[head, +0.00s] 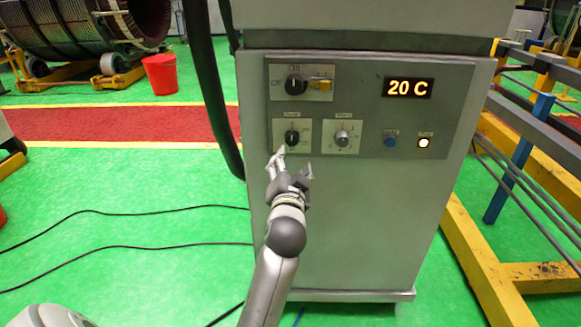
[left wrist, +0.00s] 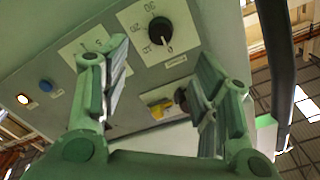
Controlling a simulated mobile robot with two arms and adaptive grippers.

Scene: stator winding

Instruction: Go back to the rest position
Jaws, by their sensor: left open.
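My left gripper (head: 294,164) is open and empty in front of the grey control cabinet (head: 350,225), just below the lower left black knob (head: 292,138). In the left wrist view its two fingers (left wrist: 160,80) stand apart with nothing between them. That view is turned over and shows a black knob with a number scale (left wrist: 160,31) beyond the fingers. I see no finger touching a knob. My right gripper is not in view.
The cabinet panel has an upper switch (head: 294,86) with a yellow piece, a grey knob (head: 342,138), a blue button (head: 390,142), a lit button (head: 424,143) and a display reading 20 C (head: 408,88). A yellow frame (head: 470,250) stands close right. Cables (head: 130,210) lie on the green floor left.

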